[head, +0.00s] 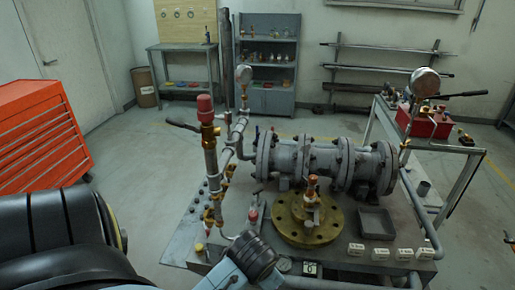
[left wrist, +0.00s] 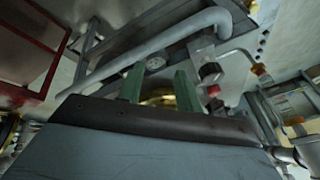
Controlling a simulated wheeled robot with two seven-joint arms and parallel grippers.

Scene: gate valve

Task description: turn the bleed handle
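A gold vertical pipe assembly with a red cap (head: 205,104) stands left of the grey valve body (head: 325,163). A dark lever (head: 183,125) sticks out from its upper left. A small red-and-white fitting (head: 253,216) sits on the bench near its foot. I cannot tell for sure which part is the bleed handle. In the left wrist view my left gripper (left wrist: 160,88) has its two green fingers apart, with a gap between them. A black knob (left wrist: 209,72) and a red piece (left wrist: 214,91) lie to the right of the fingers, apart from them. My right gripper is in neither view.
A brass flange (head: 307,232) with an upright stem stands on the bench, beside a grey tray (head: 375,222) and several white labels. A red pump box (head: 425,121) sits on a side table. A red tool cabinet (head: 42,130) is at left. A thick pipe (left wrist: 150,48) passes beyond my fingers.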

